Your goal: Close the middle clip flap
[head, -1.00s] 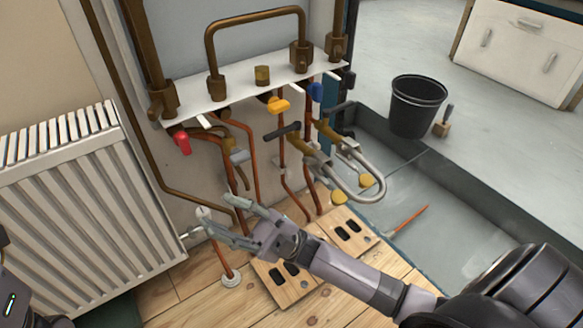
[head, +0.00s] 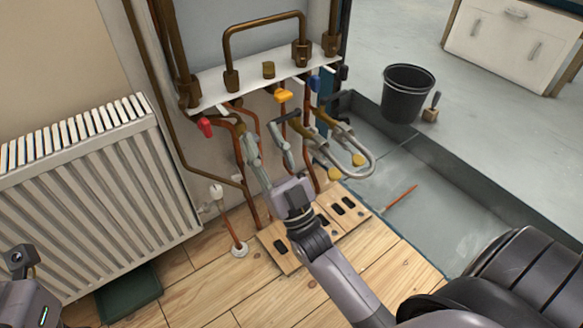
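Three small white tabs stick out from under the white bracket plate (head: 268,86). They look like clip flaps: a left one (head: 222,108), a middle one (head: 297,80) and a right one (head: 328,69). How far each one is open is too small to tell. My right gripper (head: 264,143) is open and empty, its two fingers pointing up in front of the copper pipes. It is below the middle tab and a little to its left, apart from it in the picture. Only a part of my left arm shows at the lower left; its gripper is not visible.
Red (head: 205,126), yellow (head: 283,95) and blue (head: 315,83) valve handles hang below the plate. A braided hose loop (head: 368,155) juts out at right. A radiator (head: 90,180) stands at left, a black bucket (head: 406,95) at right. Drilled wooden boards (head: 345,205) lie below.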

